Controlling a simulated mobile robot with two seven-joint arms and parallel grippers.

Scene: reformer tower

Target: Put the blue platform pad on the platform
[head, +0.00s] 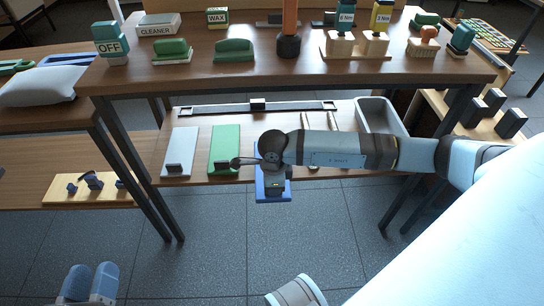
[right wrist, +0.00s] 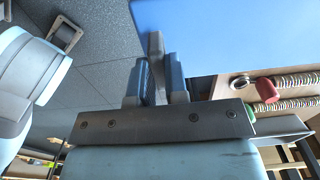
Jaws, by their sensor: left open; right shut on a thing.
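The blue platform pad (head: 272,190) is a flat blue board, partly hidden behind my right gripper (head: 274,181). That gripper is shut on the pad's grey handle, in front of the lower shelf's front edge. In the right wrist view the pad (right wrist: 230,35) fills the top, with the handle between the blue fingers (right wrist: 158,80). My left gripper (head: 90,284) is open and empty at the bottom left, over the floor. I cannot tell which thing in view is the platform.
A white pad (head: 181,145) and a green pad (head: 226,143) lie on the lower shelf (head: 152,170). A long rail (head: 220,110) and a grey bin (head: 381,118) are behind. The upper tabletop (head: 200,72) holds bottles and brushes. The floor (head: 190,265) in front is clear.

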